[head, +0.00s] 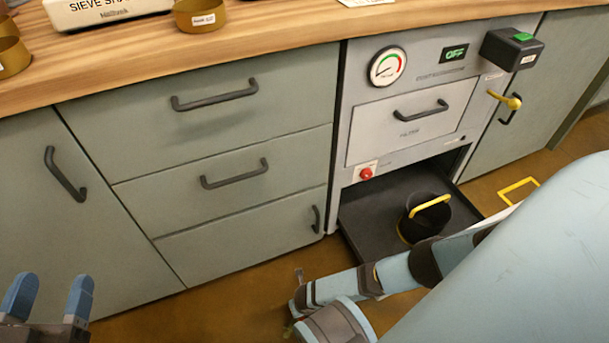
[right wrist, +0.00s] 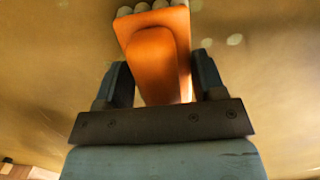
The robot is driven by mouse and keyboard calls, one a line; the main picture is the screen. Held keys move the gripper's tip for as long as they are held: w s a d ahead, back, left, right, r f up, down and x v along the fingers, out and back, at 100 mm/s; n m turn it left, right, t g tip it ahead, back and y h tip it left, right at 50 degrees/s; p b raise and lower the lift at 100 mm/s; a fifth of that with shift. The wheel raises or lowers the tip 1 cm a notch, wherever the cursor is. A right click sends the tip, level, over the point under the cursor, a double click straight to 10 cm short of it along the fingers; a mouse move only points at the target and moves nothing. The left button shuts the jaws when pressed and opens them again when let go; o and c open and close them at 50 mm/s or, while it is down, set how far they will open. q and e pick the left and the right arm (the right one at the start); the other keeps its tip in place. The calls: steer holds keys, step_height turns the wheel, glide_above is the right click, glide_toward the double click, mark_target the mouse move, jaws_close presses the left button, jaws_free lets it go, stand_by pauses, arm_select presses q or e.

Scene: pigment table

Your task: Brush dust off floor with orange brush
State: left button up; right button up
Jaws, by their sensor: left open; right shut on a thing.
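The orange brush (right wrist: 153,55) shows in the right wrist view with pale round bristle tufts at its top end. My right gripper (right wrist: 162,68) is shut on it, with a finger on either side. The floor (right wrist: 265,100) is tan, with a few pale spots that look like dust (right wrist: 234,40) near the brush. I cannot tell whether the bristles touch the floor. In the head view my right arm reaches low over the floor (head: 240,290) in front of the cabinets; the brush is not clear there. My left gripper (head: 50,296) is open and empty at the bottom left.
Grey-green drawers (head: 220,165) stand behind the floor strip. A machine with a gauge (head: 388,67) and an OFF display has a dark low tray (head: 365,225) jutting out, holding a black bucket (head: 425,222) with a yellow handle. A yellow floor marking (head: 518,188) lies at right.

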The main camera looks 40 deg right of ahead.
steer(key=shift+f, duration=0.85)
steer(key=shift+s, duration=0.1)
steer(key=shift+s+a+r+p, duration=0.15)
steer(key=shift+s+p, duration=0.1)
steer(key=shift+s, duration=0.3)
steer(key=shift+s+a+f+p, duration=0.15)
steer(key=shift+s+p, duration=0.1)
steer(key=shift+s, duration=0.25)
steer(key=shift+s+a+r+p, duration=0.15)
steer(key=shift+s+p, duration=0.1)
steer(key=shift+s, duration=0.5)
steer(key=shift+f+b, duration=0.3)
steer(key=shift+w+d+f+b, duration=0.15)
steer(key=shift+w+b, duration=0.15)
steer(key=shift+w, duration=0.2)
steer(key=shift+c, duration=0.2)
steer(key=shift+w+d, duration=0.25)
steer(key=shift+w, duration=0.8)
steer(key=shift+c, duration=0.8)
steer(key=shift+w+d, duration=0.15)
steer(key=shift+w, duration=0.25)
